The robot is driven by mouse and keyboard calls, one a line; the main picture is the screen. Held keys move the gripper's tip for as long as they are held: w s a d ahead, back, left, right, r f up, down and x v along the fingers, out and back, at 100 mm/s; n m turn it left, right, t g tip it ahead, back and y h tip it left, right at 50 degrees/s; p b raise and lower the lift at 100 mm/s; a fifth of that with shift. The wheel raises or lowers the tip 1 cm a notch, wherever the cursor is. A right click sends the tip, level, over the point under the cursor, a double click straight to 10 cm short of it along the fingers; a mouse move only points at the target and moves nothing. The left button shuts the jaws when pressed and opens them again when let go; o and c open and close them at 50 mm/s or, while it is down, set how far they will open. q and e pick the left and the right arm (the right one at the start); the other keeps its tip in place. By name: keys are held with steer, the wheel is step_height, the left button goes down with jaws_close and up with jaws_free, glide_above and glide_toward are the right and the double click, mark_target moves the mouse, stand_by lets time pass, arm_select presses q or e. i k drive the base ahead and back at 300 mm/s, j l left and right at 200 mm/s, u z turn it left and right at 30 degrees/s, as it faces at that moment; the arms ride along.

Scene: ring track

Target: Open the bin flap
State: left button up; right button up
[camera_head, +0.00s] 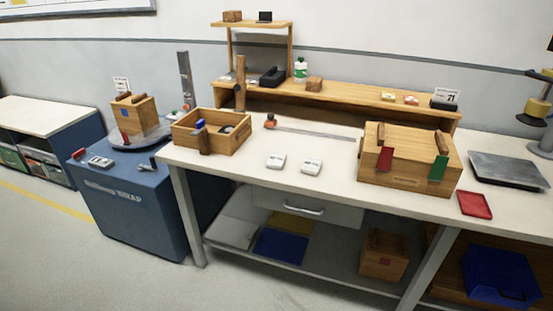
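I cannot tell for sure which thing is the bin with the flap. A closed wooden box (395,183) stands on the right part of the workbench. It has brown rounded handles on top, and a red tab (385,159) and a green tab (438,168) hang over its front. An open wooden box (226,143) with small items inside stands at the left end of the bench. A smaller wooden box (142,115) sits on a round plate on the blue cabinet. No raised flap is clear on any of them. Neither of my grippers is in view.
The white workbench (330,186) has two pale devices (311,168) near its front edge. A red tray (475,204) and a flat grey scale (508,170) lie at right. A wooden shelf (350,98) runs along the back. A blue cabinet (135,210) stands left. Floor in front is clear.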

mark_target(499, 270)
steer(key=z, duration=1.75)
steer(key=i+l+u, duration=0.15)
steer(key=i+u, duration=0.2)
steer(key=i, duration=0.15)
steer(key=i+l+u, duration=0.25)
steer(key=i+u, duration=0.15)
steer(key=i+l+u, duration=0.35)
steer(key=i+l, duration=0.05)
steer(key=i, duration=0.1)
